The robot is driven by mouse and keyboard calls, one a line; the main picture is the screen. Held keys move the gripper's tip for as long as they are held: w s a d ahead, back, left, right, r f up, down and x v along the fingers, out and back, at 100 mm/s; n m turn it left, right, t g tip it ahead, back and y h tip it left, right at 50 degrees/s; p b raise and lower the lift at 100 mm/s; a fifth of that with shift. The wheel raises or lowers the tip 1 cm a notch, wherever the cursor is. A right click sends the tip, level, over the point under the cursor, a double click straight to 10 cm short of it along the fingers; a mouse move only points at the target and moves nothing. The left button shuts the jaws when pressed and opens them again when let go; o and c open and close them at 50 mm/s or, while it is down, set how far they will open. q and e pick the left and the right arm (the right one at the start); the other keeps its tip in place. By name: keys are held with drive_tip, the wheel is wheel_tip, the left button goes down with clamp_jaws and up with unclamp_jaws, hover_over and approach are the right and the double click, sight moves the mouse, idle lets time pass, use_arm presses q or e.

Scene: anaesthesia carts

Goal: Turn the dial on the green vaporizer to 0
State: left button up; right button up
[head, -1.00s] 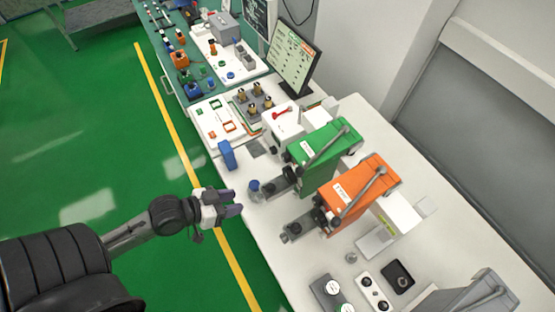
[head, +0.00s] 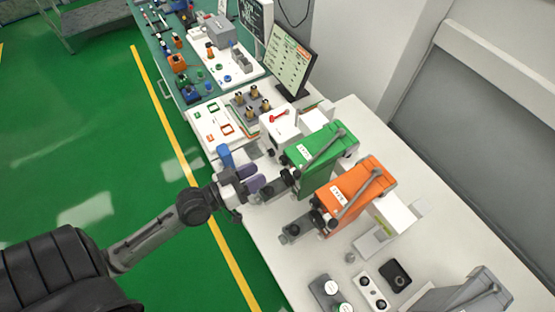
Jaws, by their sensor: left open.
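The green vaporizer (head: 322,160) stands on the white bench, with a grey lever across its top. Its dark dial (head: 291,175) is on the side facing me, to the left of the green body. The dial's setting is too small to read. My left gripper (head: 252,178) is open and empty at the bench's near edge. Its purple-grey fingertips point toward the dial, a short way to its left, with a gap that looks small. The fingers partly hide the grey part below the dial. My right gripper is not in view.
An orange vaporizer (head: 356,195) stands close to the right of the green one. A blue object (head: 225,155) stands just behind my left gripper. A white box with a red lever (head: 281,121) and a monitor (head: 289,60) are farther back.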

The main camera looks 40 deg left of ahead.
sight(281, 162)
use_arm(q)
drive_tip(key=shift+p+x, duration=0.5)
drive_tip(key=shift+x, duration=3.1)
drive_tip(key=shift+d, duration=0.1)
drive_tip(key=shift+c, duration=0.2)
